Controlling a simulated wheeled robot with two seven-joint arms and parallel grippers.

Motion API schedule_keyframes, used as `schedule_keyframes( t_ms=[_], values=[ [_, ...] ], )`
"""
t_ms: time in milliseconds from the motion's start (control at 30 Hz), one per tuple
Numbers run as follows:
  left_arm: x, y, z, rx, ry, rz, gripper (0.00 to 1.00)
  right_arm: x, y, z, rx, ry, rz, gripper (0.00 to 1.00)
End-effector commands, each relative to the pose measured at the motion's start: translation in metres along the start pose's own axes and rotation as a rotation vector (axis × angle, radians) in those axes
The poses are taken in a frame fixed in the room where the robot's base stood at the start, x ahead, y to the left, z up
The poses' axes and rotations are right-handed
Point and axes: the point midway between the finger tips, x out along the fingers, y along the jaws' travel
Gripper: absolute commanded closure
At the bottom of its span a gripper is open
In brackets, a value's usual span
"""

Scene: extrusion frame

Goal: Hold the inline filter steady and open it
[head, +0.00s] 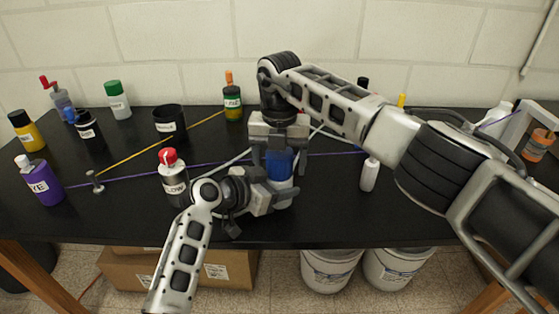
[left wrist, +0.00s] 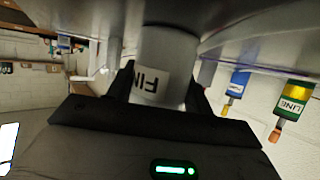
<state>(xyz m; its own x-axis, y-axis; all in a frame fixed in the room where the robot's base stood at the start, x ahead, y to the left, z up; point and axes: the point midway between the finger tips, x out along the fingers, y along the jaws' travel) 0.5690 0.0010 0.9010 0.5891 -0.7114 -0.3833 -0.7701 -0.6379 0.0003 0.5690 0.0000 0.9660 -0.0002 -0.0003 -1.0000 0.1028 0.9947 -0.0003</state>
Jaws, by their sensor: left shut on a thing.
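The inline filter has a blue upper part (head: 280,163) and a pale grey lower body (head: 284,187), standing upright near the table's front middle. My left gripper (head: 277,193) is shut on the lower body from the left. In the left wrist view the pale body (left wrist: 168,55) sits between the fingers, with a white label partly reading "FIN". My right gripper (head: 280,155) points down from above, its dark fingers on either side of the blue part. I cannot tell whether they press on it. The filter's top is hidden by the right gripper.
A red-capped bottle (head: 174,178) stands close left of my left gripper. A small white bottle (head: 369,175) stands to the right. A green bottle (head: 232,100) and a black cup (head: 169,122) stand behind. Thin coloured lines cross the black table (head: 125,215). The front left is mostly clear.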

Motion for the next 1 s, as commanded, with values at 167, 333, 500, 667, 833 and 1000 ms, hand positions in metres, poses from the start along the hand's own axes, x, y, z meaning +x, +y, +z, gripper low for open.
schedule_keyframes(
  t_ms=[167, 333, 500, 667, 833, 1000],
  values=[
    [0.0, 0.0, 0.0, 0.0, 0.0, 0.0, 1.0, -0.001, 0.0, 0.0, 0.001, 0.0, 0.0, 0.27],
    [0.0, 0.0, 0.0, 0.0, 0.0, 0.0, 1.0, -0.013, 0.0, 0.001, 0.001, -0.003, 0.001, 0.27],
    [0.0, 0.0, 0.0, 0.0, 0.0, 0.0, 1.0, -0.036, 0.0, 0.001, 0.001, -0.003, 0.001, 0.27],
    [0.0, 0.0, 0.0, 0.0, 0.0, 0.0, 1.0, -0.048, 0.0, 0.0, 0.019, -0.001, 0.001, 0.31],
    [0.0, 0.0, 0.0, 0.0, 0.0, 0.0, 1.0, -0.07, 0.0, 0.001, 0.193, -0.002, 0.001, 0.31],
    [0.0, 0.0, 0.0, 0.0, 0.0, 0.0, 1.0, -0.075, 0.0, 0.0, 0.292, 0.002, -0.001, 0.31]
  ],
)
